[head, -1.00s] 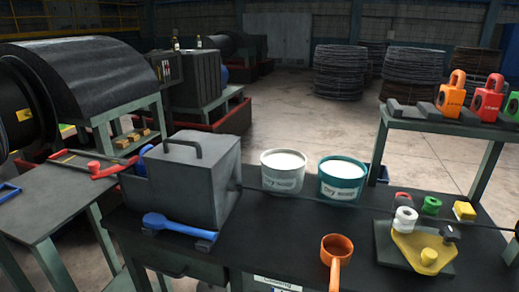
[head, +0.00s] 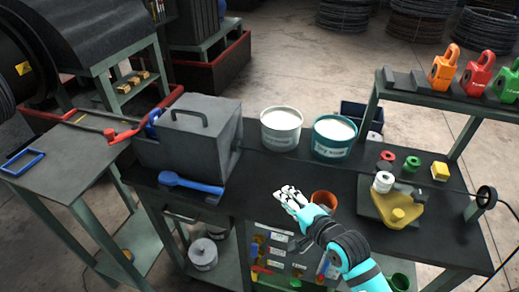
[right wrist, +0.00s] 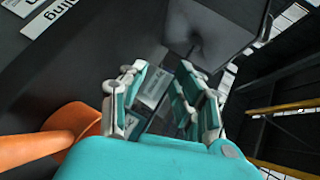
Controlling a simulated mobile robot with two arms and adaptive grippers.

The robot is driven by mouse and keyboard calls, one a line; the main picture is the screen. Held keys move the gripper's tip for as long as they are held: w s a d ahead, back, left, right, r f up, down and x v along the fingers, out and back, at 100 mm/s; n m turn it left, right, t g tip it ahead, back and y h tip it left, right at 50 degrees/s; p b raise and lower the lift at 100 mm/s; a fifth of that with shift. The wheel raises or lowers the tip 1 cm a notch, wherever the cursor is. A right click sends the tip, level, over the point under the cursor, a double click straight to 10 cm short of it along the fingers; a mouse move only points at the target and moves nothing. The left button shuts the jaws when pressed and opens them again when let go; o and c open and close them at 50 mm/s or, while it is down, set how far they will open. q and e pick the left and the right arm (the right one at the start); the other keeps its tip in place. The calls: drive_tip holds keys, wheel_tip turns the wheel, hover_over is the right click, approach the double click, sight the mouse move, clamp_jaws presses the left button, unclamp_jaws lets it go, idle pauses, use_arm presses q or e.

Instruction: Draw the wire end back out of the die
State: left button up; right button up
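The grey die box (head: 200,135) with a top handle stands on the left part of the dark bench. Its face with a round, funnel-like hollow shows at the top of the right wrist view (right wrist: 205,35). A thin dark wire (head: 455,188) runs at the right of the bench towards a black ring guide (head: 486,197); I cannot make out its end. My right gripper (head: 288,196) is above the bench, right of the box and left of the orange ladle. Its fingers are apart with nothing seen between them in the right wrist view (right wrist: 158,88). My left gripper is out of view.
A white tub (head: 281,130) and a teal tub (head: 333,138) stand behind my right gripper. The orange ladle (head: 323,199) is close beside it, also in the right wrist view (right wrist: 75,128). A blue-handled tool (head: 190,184) lies before the box. A yellow fixture (head: 397,215) is at right.

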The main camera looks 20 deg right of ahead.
sight(260, 151)
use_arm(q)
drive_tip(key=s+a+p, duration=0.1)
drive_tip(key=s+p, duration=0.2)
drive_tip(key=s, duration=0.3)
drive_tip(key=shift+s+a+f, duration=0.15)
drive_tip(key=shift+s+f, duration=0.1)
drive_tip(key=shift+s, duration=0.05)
use_arm(e)
drive_tip(key=w+m, duration=0.1)
drive_tip(key=w, duration=0.5)
drive_tip(key=w+a+m+t, duration=0.1)
drive_tip(key=w, duration=0.6)
drive_tip(key=w+r+m+t, duration=0.1)
drive_tip(key=w, duration=0.6)
drive_tip(key=shift+a+m, duration=0.3)
drive_tip(key=shift+a, duration=0.05)
drive_tip(key=shift+s, duration=0.1)
clamp_jaws()
drive_tip(key=shift+f, duration=0.1)
